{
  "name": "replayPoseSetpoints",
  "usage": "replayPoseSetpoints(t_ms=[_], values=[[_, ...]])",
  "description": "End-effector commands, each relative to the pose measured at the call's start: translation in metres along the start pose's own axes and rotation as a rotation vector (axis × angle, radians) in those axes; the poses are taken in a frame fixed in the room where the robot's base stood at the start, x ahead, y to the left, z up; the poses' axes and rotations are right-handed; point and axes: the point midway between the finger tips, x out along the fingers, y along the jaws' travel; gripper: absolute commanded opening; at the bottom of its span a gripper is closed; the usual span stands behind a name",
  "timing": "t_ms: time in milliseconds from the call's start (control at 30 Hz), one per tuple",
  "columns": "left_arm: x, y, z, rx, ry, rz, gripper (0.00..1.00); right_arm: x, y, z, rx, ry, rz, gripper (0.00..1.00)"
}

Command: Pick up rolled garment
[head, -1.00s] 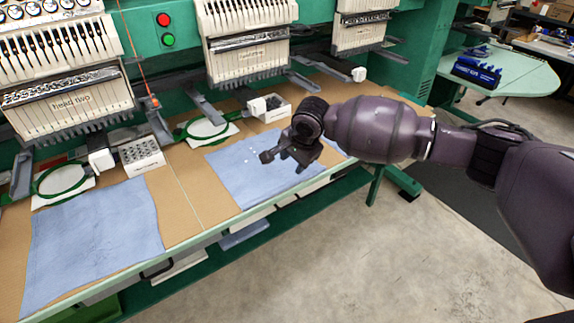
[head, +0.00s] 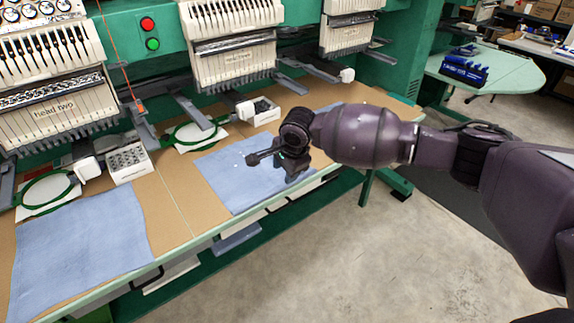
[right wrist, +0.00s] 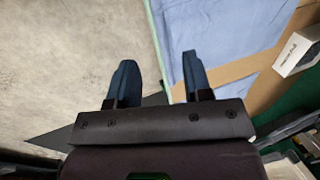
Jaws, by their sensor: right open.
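I cannot make out a rolled garment in either view. Two light blue cloths lie flat on the machine table: one at the front left (head: 82,248) and one in the middle (head: 225,178), partly hidden by my right gripper. My right gripper (head: 272,165) is open and empty, over or just in front of the middle cloth's right part. In the right wrist view its two fingers (right wrist: 158,68) stand apart with nothing between them. Blue cloth (right wrist: 225,35) lies beyond the right finger. My left gripper is not in view.
Green hoops (head: 192,133) and small white boxes (head: 130,162) stand on the tan table top. A round-ended green table (head: 510,75) with a blue rack is at the back right. The concrete floor (head: 350,255) is clear.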

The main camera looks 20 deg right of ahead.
Motion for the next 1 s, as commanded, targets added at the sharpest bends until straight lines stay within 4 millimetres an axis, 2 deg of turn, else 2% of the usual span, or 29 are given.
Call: replayPoseSetpoints(t_ms=[33, 200, 500, 700, 1000], values=[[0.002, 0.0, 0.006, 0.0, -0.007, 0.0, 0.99, 0.011, 0.001, 0.0, 0.0, 0.0, 0.004, 0.46], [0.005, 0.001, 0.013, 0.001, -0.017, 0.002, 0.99, 0.039, 0.001, 0.0, 0.0, 0.0, 0.003, 0.46], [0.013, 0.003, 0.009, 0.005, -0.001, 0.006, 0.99, 0.076, 0.001, 0.0, 0.0, 0.0, 0.002, 0.46], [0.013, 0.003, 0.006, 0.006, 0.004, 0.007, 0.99, 0.084, 0.0, 0.0, -0.001, 0.0, 0.0, 0.46], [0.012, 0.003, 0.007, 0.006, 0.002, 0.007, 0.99, 0.084, 0.0, 0.0, -0.001, 0.0, -0.001, 0.46]])
